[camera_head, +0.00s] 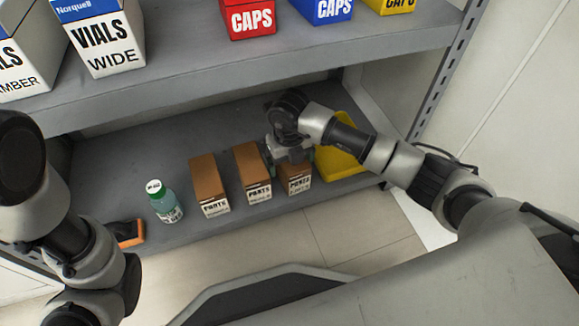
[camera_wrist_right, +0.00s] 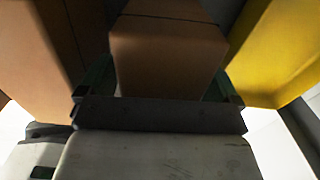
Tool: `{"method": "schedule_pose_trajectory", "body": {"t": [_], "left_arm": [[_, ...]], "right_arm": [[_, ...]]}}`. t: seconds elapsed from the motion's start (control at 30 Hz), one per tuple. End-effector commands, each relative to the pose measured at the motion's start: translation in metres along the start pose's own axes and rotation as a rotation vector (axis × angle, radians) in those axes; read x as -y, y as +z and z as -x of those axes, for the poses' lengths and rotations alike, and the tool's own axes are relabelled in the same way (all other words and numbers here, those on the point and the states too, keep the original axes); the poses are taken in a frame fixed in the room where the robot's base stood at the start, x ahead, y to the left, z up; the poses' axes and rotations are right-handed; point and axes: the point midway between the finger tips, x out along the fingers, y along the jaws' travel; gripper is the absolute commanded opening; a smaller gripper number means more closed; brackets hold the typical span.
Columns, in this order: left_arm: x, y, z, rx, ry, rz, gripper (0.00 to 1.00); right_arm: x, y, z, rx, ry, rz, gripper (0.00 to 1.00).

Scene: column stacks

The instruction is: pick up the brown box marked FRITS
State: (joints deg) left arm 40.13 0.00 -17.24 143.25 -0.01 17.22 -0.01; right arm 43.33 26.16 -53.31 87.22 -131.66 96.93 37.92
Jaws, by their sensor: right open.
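Three brown boxes stand in a row on the lower shelf: a left box (camera_head: 208,184), a middle box (camera_head: 252,171) and a right box (camera_head: 296,183). Each has a white label in dark print, too small for me to tell which reads FRITS. My right gripper (camera_head: 291,156) is over the right box, hiding much of its top. In the right wrist view the open fingers (camera_wrist_right: 161,84) stand on either side of a brown box (camera_wrist_right: 168,55). I cannot tell whether they touch it. My left arm shows at the left, but its gripper is not in view.
A yellow bin (camera_head: 341,160) stands close right of the right box. A green-capped bottle (camera_head: 164,202) and an orange-and-black item (camera_head: 130,234) are left of the boxes. The upper shelf (camera_head: 200,78) overhangs behind, holding VIALS and CAPS boxes.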

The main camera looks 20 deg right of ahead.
Motion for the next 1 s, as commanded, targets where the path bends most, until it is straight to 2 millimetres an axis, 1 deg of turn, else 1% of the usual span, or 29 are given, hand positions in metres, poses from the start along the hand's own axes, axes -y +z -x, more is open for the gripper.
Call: {"method": "schedule_pose_trajectory", "body": {"t": [0.07, 0.43, 0.67, 0.77, 0.87, 1.0], "left_arm": [[0.0, 0.0, -0.001, 0.0, 0.0, 0.0, 0.32], [0.0, 0.0, -0.001, 0.0, 0.0, 0.0, 0.32], [0.0, 0.0, -0.001, 0.0, 0.0, -0.001, 0.32], [0.001, 0.002, -0.005, 0.0, 0.0, -0.001, 0.32], [0.003, 0.005, -0.013, 0.0, 0.0, -0.001, 0.32], [0.007, 0.011, -0.031, 0.001, 0.0, -0.001, 0.32]], "right_arm": [[0.0, 0.0, 0.001, 0.0, 0.0, 0.0, 0.92], [0.0, 0.0, 0.001, 0.0, 0.0, 0.0, 0.35], [0.0, 0.0, 0.002, 0.0, 0.0, 0.0, 0.35], [0.0, 0.0, 0.006, 0.001, 0.0, 0.0, 0.35], [0.0, 0.0, 0.017, 0.002, 0.0, 0.0, 0.35], [0.001, 0.0, 0.04, 0.001, 0.0, 0.0, 0.35]]}}
